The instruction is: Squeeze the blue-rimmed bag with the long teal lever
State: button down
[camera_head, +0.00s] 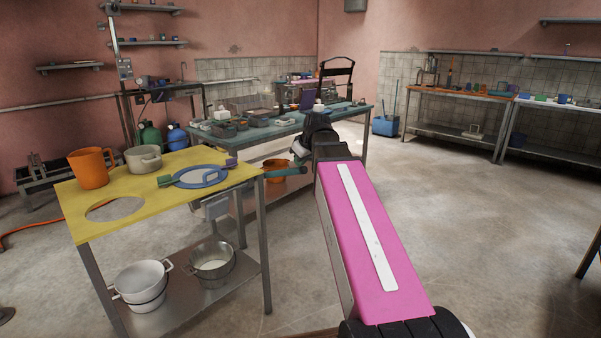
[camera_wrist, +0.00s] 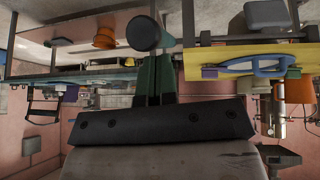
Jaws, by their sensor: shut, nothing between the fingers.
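The blue-rimmed bag (camera_head: 202,177) lies on the yellow table (camera_head: 125,188), its blue ring showing. It also shows in the wrist view (camera_wrist: 262,71), where the picture is upside down. A long teal lever (camera_head: 287,171) sticks out past the table's right edge. Its rounded dark teal end (camera_wrist: 145,33) is large in the wrist view. My gripper (camera_wrist: 155,78) is shut and empty, its fingertips close to that lever end. Whether they touch it I cannot tell. In the head view my gripper's fingers are mostly hidden near the lever's outer end.
An orange pitcher (camera_head: 91,168) and a pale pot (camera_head: 143,158) stand at the back of the yellow table, near a round hole. Pots (camera_head: 143,280) sit on its lower shelf. A cluttered teal-topped table (camera_head: 335,113) stands behind. The floor (camera_head: 480,220) at right is clear.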

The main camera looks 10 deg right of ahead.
jog(key=v, duration=0.7)
jog(key=shift+a+r, duration=0.15)
jog(key=shift+r, duration=0.2)
